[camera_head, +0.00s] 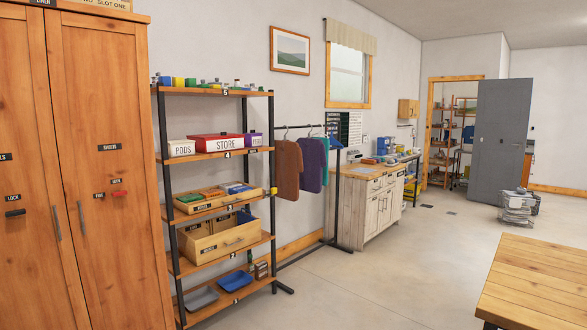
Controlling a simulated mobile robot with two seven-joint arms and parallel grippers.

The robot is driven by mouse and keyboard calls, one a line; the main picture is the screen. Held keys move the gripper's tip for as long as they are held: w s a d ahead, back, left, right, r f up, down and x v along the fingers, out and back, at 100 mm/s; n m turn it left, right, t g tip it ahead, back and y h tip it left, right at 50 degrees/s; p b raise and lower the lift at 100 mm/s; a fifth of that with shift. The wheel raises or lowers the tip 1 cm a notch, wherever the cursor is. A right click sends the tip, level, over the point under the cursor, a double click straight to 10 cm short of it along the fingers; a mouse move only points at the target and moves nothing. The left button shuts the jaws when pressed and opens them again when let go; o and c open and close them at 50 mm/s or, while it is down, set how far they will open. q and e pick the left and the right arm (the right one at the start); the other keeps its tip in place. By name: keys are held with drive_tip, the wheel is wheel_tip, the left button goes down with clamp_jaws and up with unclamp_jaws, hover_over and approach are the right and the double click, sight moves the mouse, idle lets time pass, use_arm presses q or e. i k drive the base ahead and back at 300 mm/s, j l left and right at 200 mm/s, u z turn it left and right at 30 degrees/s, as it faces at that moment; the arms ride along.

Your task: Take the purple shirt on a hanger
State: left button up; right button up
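A purple shirt (312,165) hangs on a hanger from a dark clothes rack (335,190) by the left wall, past the shelf unit. A brown-orange shirt (288,170) hangs to its left and partly overlaps it. A teal shirt (325,160) hangs to its right, mostly hidden behind the purple one. The hanger hooks on the top rail are thin and hard to make out. Neither of my grippers shows in the head view.
A black-framed shelf unit (215,154) with boxes and trays stands left of the rack. A wooden wardrobe (105,160) is at far left. A cabinet (372,207) stands beyond the rack. A wooden table (540,278) is at lower right. The concrete floor (400,270) between is clear.

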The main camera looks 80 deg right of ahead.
sight(313, 150)
drive_tip(key=z, duration=2.75)
drive_tip(key=i+z, duration=0.2)
drive_tip(key=i, duration=4.05)
drive_tip(key=l+z, duration=0.05)
drive_tip(key=l, duration=0.1)
